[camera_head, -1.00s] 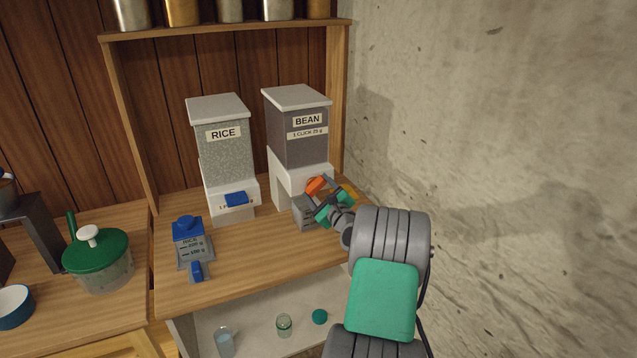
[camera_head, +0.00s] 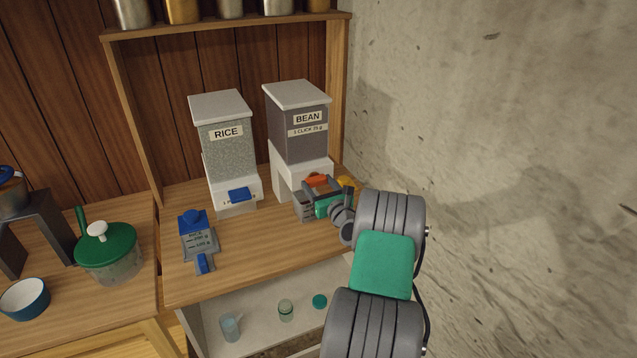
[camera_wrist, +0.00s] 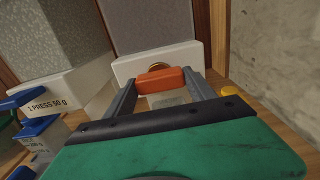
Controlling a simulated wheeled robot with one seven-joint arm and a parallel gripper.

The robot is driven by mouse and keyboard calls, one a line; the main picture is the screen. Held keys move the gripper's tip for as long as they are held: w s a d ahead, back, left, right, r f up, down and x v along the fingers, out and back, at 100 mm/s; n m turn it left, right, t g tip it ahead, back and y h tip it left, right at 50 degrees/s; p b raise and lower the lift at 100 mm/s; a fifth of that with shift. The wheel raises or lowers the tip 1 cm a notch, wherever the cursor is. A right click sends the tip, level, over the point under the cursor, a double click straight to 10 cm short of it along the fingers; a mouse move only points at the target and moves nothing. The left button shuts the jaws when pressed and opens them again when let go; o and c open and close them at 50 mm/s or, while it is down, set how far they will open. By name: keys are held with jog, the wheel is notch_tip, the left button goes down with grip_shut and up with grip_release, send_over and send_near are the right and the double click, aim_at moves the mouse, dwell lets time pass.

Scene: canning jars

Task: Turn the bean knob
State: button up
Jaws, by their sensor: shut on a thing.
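The bean dispenser (camera_head: 298,135) stands on the wooden counter against the back right, with a white base and a label reading BEAN. Its orange knob (camera_wrist: 161,80) sits on the front of the white base (camera_wrist: 185,54) and shows between my gripper's two fingers in the wrist view. My gripper (camera_head: 318,183) is at the front of the dispenser, shut on the orange knob (camera_head: 316,179). A grey labelled container (camera_head: 303,208) stands under the knob, partly hidden by my gripper.
The rice dispenser (camera_head: 226,135) with a blue lever (camera_head: 239,194) stands to the left. A blue and grey rice cup (camera_head: 198,243) sits on the counter in front. A concrete wall (camera_head: 480,150) is close on the right. A yellow thing (camera_head: 346,181) is beside my gripper.

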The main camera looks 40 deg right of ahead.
dwell(0.4)
jog(key=o, duration=1.4)
jog(key=b+v, duration=0.1)
jog(key=v, duration=0.6)
jog(key=shift+s+a+b, duration=0.15)
jog(key=shift+s+b, duration=0.2)
jog(key=shift+s, duration=0.05)
